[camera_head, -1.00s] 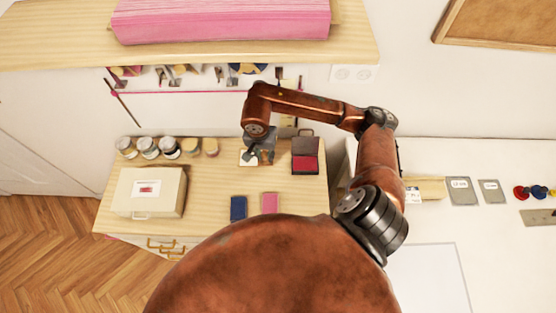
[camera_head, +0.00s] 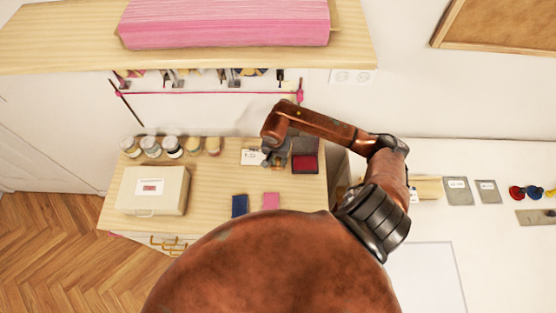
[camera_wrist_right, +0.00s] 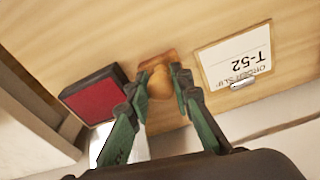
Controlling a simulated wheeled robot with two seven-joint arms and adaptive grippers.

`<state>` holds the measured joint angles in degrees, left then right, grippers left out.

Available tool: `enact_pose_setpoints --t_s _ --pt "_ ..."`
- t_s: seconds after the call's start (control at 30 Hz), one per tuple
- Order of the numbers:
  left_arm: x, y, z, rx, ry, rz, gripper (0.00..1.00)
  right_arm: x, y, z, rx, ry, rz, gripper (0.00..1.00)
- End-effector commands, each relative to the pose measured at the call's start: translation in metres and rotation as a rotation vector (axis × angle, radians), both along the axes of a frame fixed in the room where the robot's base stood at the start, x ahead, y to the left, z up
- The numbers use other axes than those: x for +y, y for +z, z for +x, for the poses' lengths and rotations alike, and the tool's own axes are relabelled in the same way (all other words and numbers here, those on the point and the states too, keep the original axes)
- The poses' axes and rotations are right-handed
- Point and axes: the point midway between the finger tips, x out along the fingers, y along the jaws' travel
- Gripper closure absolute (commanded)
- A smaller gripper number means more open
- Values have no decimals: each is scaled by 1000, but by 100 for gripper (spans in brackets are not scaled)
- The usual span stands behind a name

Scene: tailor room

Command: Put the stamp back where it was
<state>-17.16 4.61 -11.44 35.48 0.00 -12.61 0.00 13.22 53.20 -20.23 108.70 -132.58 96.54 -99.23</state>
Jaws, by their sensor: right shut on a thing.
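The stamp (camera_wrist_right: 158,82), wooden orange-brown with a rounded grip, shows in the right wrist view between the fingers of my right gripper (camera_wrist_right: 158,76). The gripper is shut on it. In the head view my right gripper (camera_head: 274,157) is over the wooden tabletop, between the order slip and the ink pad, and it hides the stamp. I cannot tell whether the stamp touches the table. The ink pad (camera_head: 304,164) lies open with a red surface; it also shows in the wrist view (camera_wrist_right: 92,95). The white order slip (camera_head: 251,157) reads T-52 in the wrist view (camera_wrist_right: 236,58). My left gripper is out of view.
Several jars (camera_head: 172,147) stand at the back left of the wooden top (camera_head: 215,180). A beige box (camera_head: 152,190) stands at the left. A blue pad (camera_head: 240,206) and a pink pad (camera_head: 271,201) lie near the front. A shelf (camera_head: 60,45) overhangs behind.

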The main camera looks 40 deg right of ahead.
Motion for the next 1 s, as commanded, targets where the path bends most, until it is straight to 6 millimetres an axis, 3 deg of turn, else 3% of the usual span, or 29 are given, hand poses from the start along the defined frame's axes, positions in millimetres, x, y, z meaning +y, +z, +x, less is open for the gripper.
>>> enact_pose_setpoints --t_s 0.17,0.2,0.4,0.77,1.0 --pt "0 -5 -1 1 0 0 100 0 -4 0 0 0 -1 100" --pt "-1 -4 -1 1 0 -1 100 0 -3 0 1 0 -1 77" --pt "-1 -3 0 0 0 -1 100 0 -2 0 1 0 -1 63" --pt "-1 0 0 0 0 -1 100 0 0 0 1 0 1 62" --pt "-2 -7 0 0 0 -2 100 3 36 0 -6 3 -4 62"
